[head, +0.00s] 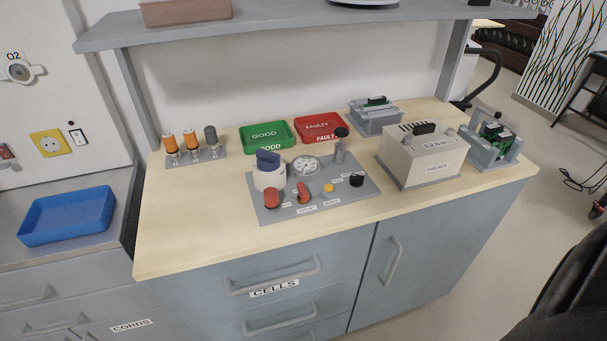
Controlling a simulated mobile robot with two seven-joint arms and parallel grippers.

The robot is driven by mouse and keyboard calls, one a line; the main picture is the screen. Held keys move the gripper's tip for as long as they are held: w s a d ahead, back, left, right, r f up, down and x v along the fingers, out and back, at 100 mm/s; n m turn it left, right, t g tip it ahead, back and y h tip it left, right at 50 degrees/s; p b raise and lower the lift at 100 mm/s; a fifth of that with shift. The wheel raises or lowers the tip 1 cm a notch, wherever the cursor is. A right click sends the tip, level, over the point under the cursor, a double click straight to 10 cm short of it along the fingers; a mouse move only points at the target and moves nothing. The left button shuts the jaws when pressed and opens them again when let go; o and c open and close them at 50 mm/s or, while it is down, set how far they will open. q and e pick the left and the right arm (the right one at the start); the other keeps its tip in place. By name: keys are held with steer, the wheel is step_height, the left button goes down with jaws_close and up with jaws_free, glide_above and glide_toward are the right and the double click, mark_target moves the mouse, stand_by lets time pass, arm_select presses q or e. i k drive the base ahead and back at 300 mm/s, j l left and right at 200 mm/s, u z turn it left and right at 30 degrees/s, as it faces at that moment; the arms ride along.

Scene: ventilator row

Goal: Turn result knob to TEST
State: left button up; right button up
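A grey control panel (318,206) lies on the wooden bench top. Along its front are a red knob (271,198), a second red control (303,193), a yellow button (328,187) and a black knob (356,180). Behind them are a white round device with a blue top (268,170), a dial gauge (305,165) and a grey post with a black top (340,149). The small labels are too blurred to tell which control is the result knob or where it points. Neither of my grippers is in view.
Green GOOD tray (267,136) and red FAULTY tray (320,127) stand behind the panel. A rack of cylinders (192,145) is left; a white box (421,155) and fixtures (376,115) (493,140) are right. A shelf (290,22) overhangs. The front-left bench top is clear.

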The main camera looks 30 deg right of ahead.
mark_target(357, 181)
steer(key=z, duration=1.65)
